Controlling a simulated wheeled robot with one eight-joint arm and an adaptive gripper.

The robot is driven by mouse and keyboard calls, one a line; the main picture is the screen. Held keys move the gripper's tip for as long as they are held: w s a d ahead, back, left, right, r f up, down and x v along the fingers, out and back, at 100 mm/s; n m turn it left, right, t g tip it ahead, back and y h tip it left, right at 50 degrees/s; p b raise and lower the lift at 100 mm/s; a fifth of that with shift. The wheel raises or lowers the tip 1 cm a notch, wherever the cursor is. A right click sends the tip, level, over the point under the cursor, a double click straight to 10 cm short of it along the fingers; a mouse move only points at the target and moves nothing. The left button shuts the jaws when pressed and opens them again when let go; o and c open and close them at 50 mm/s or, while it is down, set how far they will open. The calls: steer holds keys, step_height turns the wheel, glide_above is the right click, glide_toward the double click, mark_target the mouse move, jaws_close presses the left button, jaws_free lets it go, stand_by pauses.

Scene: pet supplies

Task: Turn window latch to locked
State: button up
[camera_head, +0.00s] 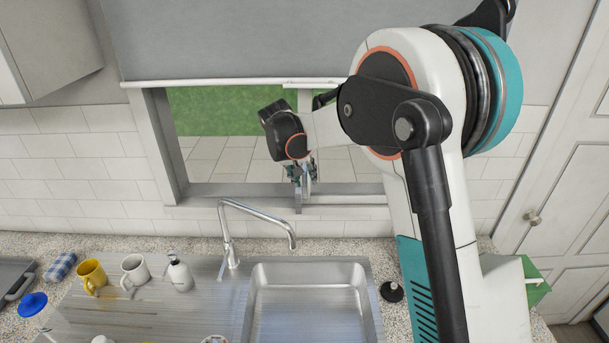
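The window (174,140) is in the wall behind the sink, with a pale frame and a grey blind lowered over its upper part. My gripper (301,188) is at the window's middle upright, low down near the sill. My wrist and arm cover much of that spot. The window latch cannot be made out; it may be hidden behind or between my gripper's parts. The gripper's fingers are small and dark here, and I cannot tell whether they are open, shut or touching anything.
Below the window stand a tall curved faucet (229,240) and a steel sink (310,268). A yellow mug (92,275), a white mug (134,269) and a soap bottle (179,272) are on the left. A black plunger-like item (392,291) is right of the sink.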

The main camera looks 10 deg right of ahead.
steer(key=shift+d+f, duration=0.1)
steer(key=shift+f, duration=0.1)
jaws_close()
